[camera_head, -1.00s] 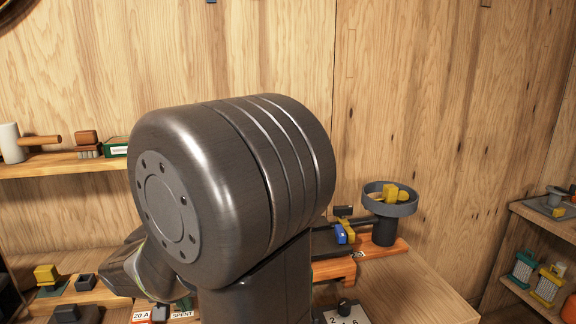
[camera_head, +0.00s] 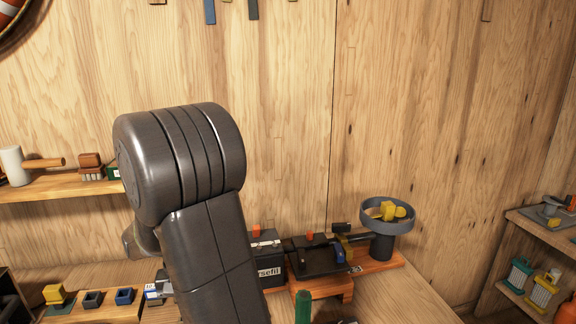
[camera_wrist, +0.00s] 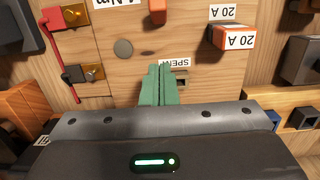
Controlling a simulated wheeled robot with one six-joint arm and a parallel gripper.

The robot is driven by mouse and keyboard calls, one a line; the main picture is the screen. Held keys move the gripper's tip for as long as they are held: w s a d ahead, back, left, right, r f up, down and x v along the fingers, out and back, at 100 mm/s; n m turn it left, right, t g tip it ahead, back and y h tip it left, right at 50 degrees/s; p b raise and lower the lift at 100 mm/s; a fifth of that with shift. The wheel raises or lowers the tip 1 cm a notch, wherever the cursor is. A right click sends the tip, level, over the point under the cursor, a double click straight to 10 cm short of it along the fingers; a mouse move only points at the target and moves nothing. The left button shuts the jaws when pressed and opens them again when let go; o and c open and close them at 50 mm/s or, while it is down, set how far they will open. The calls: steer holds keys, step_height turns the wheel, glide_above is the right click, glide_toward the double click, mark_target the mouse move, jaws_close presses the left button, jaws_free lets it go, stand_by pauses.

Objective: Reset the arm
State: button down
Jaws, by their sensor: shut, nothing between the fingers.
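My gripper (camera_wrist: 157,84) shows in the wrist view with its two green fingers pressed together and nothing between them. It points at a wooden panel (camera_wrist: 120,25) with a "SPENT" label (camera_wrist: 172,63) just behind the fingertips. I cannot tell whether the fingertips touch the panel.
A "20 A" orange-ended block (camera_wrist: 232,38) and a red lever part (camera_wrist: 66,17) sit on the panel. In the head view, a black battery-like box (camera_head: 268,262), a grey ring stand (camera_head: 385,214) and a blue block (camera_head: 125,296) stand on the bench. The bench's right part is clear.

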steer(key=shift+w+r, duration=0.1)
steer(key=shift+r, duration=1.05)
steer(key=shift+f, duration=0.1)
